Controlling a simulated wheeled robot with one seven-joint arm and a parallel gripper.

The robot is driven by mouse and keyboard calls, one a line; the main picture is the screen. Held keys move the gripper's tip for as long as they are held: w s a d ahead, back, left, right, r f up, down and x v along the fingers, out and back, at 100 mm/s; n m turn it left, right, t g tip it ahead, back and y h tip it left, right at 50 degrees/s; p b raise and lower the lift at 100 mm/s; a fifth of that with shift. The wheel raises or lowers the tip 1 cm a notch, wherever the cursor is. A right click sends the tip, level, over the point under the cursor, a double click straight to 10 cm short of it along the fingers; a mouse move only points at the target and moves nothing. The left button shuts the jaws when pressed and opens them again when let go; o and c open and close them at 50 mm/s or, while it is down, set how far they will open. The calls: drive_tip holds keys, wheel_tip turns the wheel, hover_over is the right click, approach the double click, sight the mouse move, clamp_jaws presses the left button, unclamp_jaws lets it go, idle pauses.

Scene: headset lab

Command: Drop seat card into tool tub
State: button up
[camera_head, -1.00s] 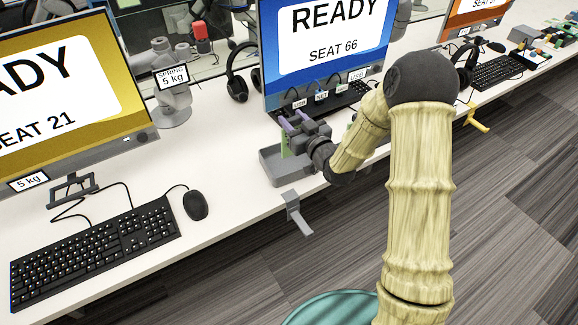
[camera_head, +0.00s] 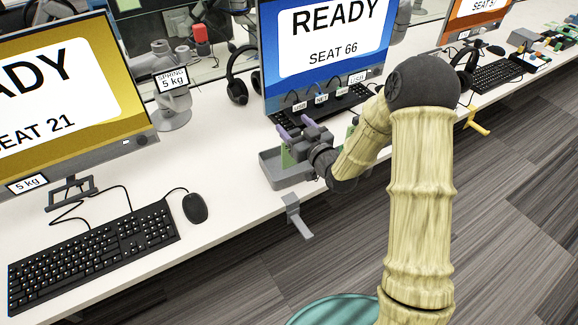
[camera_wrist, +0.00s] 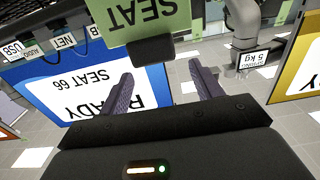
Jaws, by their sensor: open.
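The green seat card (camera_wrist: 150,18) shows at the top of the wrist view, its word SEAT upside down, with a black block (camera_wrist: 152,48) at its edge. My gripper (camera_wrist: 163,78) is open; the card and block lie just beyond and between its two fingertips. In the head view my gripper (camera_head: 285,128) is over the grey tool tub (camera_head: 270,166) near the table's front edge. A green strip of the card (camera_head: 287,158) shows below the fingers, at the tub. I cannot tell whether the card touches the tub floor.
The blue SEAT 66 monitor (camera_head: 330,50) stands behind the tub, with a keyboard (camera_head: 345,100) before it. A headset (camera_head: 240,75) stands behind left. A grey hook (camera_head: 297,215) hangs from the table edge. The table left of the tub is clear up to the mouse (camera_head: 195,207).

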drive_tip(key=p+v, duration=0.2)
drive_tip(key=v, duration=0.9)
drive_tip(key=shift+d+r, duration=0.2)
drive_tip(key=shift+d, duration=0.1)
drive_tip(key=shift+f+p+v, duration=0.1)
drive_tip(key=shift+p+v, duration=1.2)
drive_tip(key=shift+p, duration=0.6)
drive_tip(key=shift+f+p+v, duration=0.15)
drive_tip(key=shift+p+v, duration=1.15)
drive_tip(key=shift+p, duration=0.55)
drive_tip(key=shift+a, duration=0.2)
